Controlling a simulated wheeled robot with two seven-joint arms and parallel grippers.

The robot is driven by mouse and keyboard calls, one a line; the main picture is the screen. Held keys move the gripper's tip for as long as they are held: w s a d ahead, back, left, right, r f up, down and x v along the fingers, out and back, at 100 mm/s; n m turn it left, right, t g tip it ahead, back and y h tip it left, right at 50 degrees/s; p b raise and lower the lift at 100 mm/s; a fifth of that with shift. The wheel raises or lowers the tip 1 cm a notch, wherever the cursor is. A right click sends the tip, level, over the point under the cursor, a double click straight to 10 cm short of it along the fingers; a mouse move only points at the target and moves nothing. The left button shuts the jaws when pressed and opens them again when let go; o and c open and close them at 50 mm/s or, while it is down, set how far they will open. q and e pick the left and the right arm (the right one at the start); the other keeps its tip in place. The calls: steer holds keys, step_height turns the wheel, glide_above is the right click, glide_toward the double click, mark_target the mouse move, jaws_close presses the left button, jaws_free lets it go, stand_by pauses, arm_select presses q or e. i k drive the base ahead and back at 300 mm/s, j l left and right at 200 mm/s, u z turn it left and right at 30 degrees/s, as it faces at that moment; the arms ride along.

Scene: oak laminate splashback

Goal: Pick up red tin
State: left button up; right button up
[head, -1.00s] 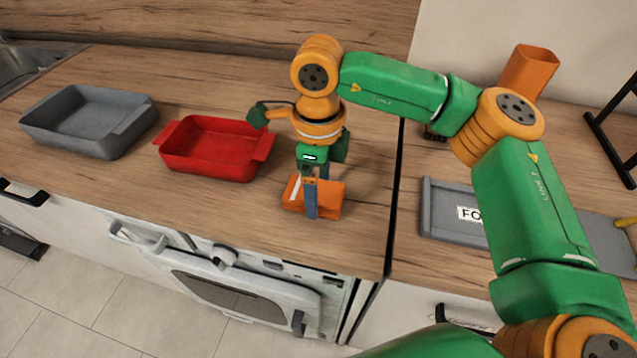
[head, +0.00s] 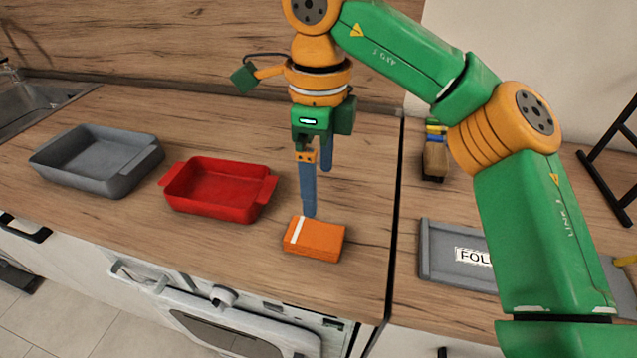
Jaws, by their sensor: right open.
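The red tin (head: 218,190) is a rectangular baking dish with a handle at each end. It stands upright and looks empty on the wooden counter, left of my right gripper. My right gripper (head: 317,191) points down with its blue fingers apart and nothing between them. It is above and just behind an orange box with a white stripe (head: 318,240), to the right of the tin. The tin is apart from the gripper. My left gripper is not in view.
A grey baking dish (head: 92,160) stands left of the red tin, close to it. A labelled grey tray (head: 440,262) lies on the right counter, partly hidden by my arm. A brown block (head: 435,160) and a black rack (head: 606,160) are farther back. The counter behind the dishes is clear.

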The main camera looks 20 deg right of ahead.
mark_target(234, 192)
steer(key=k, duration=1)
